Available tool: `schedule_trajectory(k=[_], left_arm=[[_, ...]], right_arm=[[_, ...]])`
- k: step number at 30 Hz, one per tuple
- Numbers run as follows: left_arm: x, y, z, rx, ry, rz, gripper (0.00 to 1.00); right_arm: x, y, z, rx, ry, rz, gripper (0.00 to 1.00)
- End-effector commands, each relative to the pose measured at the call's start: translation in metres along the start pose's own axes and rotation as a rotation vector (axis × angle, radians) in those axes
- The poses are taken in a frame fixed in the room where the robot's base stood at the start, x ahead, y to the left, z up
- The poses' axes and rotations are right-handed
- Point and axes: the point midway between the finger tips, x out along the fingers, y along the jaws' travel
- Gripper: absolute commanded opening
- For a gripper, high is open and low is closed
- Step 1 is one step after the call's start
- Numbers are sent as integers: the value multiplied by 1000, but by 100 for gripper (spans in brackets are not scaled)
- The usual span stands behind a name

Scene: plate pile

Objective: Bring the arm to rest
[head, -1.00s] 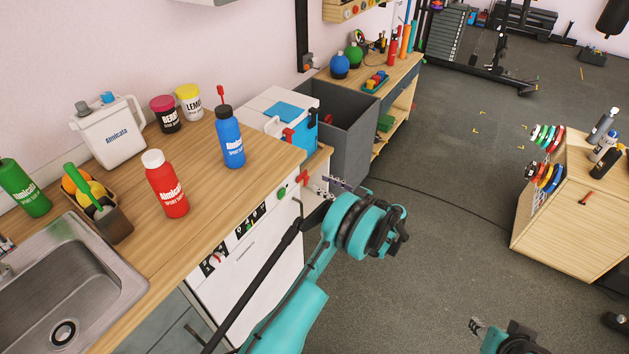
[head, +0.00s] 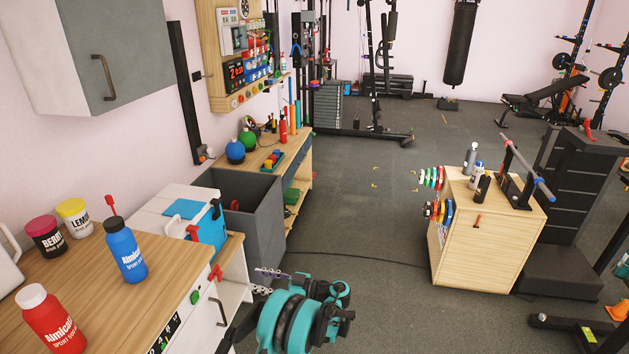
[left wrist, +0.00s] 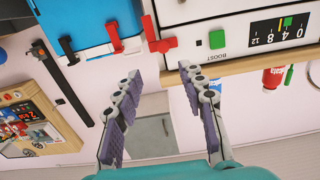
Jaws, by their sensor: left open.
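My left arm is teal and black and comes in at the bottom centre of the head view. Its gripper (head: 268,281) is beside the counter's far end, in front of the lower cabinet front. In the left wrist view the two purple-padded fingers (left wrist: 160,82) stand wide apart with nothing between them. My right gripper is not in view.
A grey bin (head: 262,225) stands beyond. A wooden cabinet (head: 490,240) stands at right. Open floor (head: 360,230) lies between.

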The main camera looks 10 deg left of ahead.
Motion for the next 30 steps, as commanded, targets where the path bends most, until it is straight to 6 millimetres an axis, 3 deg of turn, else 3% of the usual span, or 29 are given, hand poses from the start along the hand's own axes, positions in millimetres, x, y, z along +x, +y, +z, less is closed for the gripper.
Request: schedule_trajectory(k=[7,14,21,30], left_arm=[[16,1,-44,179,-158,69,40],[25,-27,-95,434,-397,239,40],[12,-85,-128,628,-597,482,40],[-30,-178,-143,751,-756,845,40]], right_arm=[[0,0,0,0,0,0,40],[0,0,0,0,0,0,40],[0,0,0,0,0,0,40],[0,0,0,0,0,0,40]])
